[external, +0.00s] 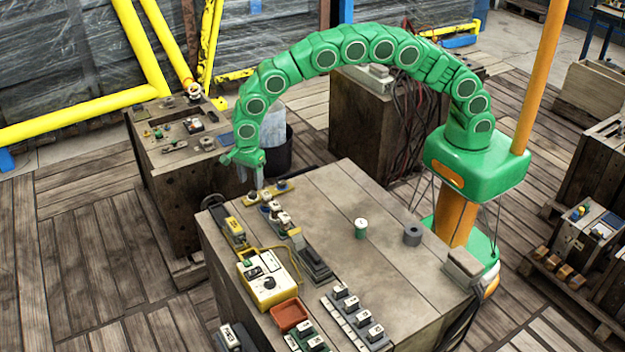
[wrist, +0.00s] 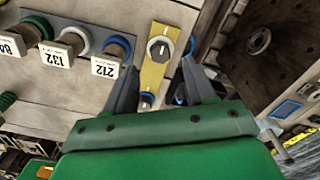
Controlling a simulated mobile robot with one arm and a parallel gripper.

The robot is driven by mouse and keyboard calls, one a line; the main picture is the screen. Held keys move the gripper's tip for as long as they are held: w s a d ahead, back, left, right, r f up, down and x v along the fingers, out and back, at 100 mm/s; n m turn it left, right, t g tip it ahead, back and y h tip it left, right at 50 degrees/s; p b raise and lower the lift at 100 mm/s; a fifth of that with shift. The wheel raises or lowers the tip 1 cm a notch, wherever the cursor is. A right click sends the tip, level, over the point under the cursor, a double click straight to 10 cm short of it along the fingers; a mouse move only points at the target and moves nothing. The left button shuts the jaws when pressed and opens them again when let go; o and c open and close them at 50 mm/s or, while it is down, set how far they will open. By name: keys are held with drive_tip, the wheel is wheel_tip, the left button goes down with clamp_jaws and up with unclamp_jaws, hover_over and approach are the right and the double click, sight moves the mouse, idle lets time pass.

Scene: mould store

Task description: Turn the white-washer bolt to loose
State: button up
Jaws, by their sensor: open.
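A yellow plate (wrist: 152,77) carries two bolts; it also shows in the external view (external: 268,192) at the bench's far corner. One bolt (wrist: 160,49) has a dark round head with a pale mark and a pale ring, apparently the white washer. The other bolt (wrist: 147,99) has a blue washer and is partly hidden by my gripper. My gripper (wrist: 158,82) is open and empty, its fingers either side of the plate, with the pale-ringed bolt just beyond the tips in the picture. In the external view my gripper (external: 257,186) points down over the plate. Contact cannot be told.
Labelled pieces with coloured collars, including a white-collared 132 (wrist: 72,42) and a blue-collared 212 (wrist: 112,55), stand left of the plate. A yellow control box (external: 265,282), orange tray (external: 290,314), green-white cylinder (external: 361,229) and grey ring (external: 412,234) are on the bench.

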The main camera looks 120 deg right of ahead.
sight(252, 192)
wheel_tip(252, 192, down, 5)
drive_tip(key=shift+f, duration=0.1)
idle(0.3)
clamp_jaws()
